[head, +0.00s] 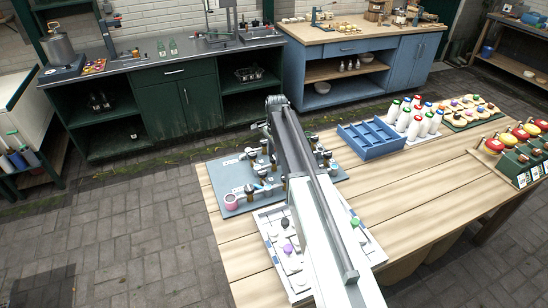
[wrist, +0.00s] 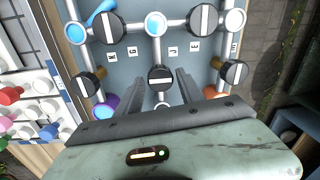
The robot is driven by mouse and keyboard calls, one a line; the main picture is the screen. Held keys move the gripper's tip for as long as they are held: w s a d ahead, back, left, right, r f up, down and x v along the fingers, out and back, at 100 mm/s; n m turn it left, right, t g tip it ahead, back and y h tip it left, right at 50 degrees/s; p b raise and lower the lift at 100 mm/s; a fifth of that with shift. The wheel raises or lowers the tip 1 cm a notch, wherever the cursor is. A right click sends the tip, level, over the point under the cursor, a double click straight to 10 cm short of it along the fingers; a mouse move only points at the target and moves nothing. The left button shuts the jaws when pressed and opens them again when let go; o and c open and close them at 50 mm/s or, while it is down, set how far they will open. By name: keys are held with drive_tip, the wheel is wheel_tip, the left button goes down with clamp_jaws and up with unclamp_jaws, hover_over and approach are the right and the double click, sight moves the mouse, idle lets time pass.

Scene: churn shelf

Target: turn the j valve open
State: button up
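The valve board (head: 231,179) is a blue-grey panel on the wooden table, with white pipes and knobs, partly hidden by my arm in the head view. In the wrist view a J label (wrist: 173,50) sits just above and right of a round black valve knob (wrist: 160,78) with a pale bar across it. The bar lies roughly level in the picture. Which knob each label marks is not fully certain. My gripper (wrist: 160,86) is open, its two grey fingers apart on the left and right of this knob. Whether they touch it I cannot tell.
Other black knobs stand close by at upper left (wrist: 103,27), upper right (wrist: 207,22), left (wrist: 85,81) and right (wrist: 236,73). A white tray (head: 272,240) with small knobs lies nearer on the table. A blue crate (head: 370,139) and white bottles stand to the right.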

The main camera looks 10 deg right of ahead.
clamp_jaws()
drive_tip(key=shift+n, duration=0.3)
drive_tip(key=n, duration=0.3)
drive_tip(key=shift+n, duration=0.3)
drive_tip(key=n, duration=0.4)
drive_tip(key=shift+w+n, duration=0.1)
drive_tip(key=shift+n, duration=0.2)
drive_tip(key=n, duration=0.4)
drive_tip(key=shift+n+g, duration=0.3)
drive_tip(key=shift+a+n, duration=0.1)
drive_tip(key=shift+n, duration=2.1)
